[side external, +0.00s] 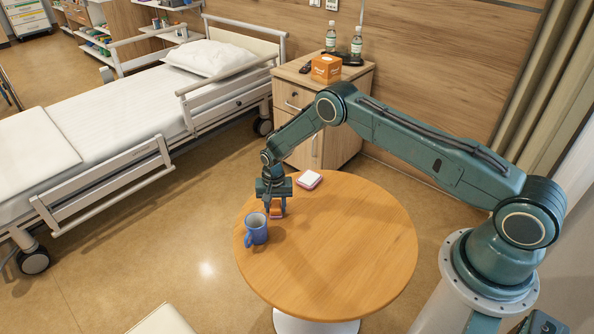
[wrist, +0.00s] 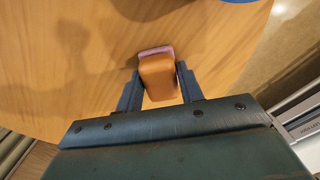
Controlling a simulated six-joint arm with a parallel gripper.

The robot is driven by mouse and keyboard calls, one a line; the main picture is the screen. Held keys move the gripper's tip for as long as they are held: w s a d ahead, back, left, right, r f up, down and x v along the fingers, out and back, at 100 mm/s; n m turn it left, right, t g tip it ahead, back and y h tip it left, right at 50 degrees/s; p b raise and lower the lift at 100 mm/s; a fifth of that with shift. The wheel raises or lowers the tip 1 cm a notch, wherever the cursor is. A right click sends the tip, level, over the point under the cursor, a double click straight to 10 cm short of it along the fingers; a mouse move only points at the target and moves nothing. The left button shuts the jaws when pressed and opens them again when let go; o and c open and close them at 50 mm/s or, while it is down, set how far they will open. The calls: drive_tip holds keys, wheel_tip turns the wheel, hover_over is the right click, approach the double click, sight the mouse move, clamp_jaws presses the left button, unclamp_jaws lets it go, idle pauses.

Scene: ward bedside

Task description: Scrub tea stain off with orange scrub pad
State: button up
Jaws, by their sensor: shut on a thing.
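My gripper (side external: 275,207) is shut on the orange scrub pad (side external: 276,212), low at the left part of the round wooden table. In the wrist view the pad (wrist: 158,78) sits between the two fingers of my gripper (wrist: 159,84), with a pinkish layer along its far edge. The pad is at or just above the tabletop; I cannot tell whether it touches. No tea stain shows in either view; the pad and gripper may cover it.
A blue mug (side external: 256,229) stands close to the gripper on the round table (side external: 335,250). A white and pink block (side external: 309,179) lies near the table's back edge. The table's right side is clear. A bed (side external: 110,125) and a bedside cabinet (side external: 350,115) stand behind.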

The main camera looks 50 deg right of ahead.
sight(295, 198)
drive_tip(key=shift+a, duration=1)
drive_tip(key=shift+d, duration=5.75)
wheel_tip(295, 198, up, 8)
drive_tip(key=shift+a, duration=0.15)
drive_tip(key=shift+r, duration=0.1)
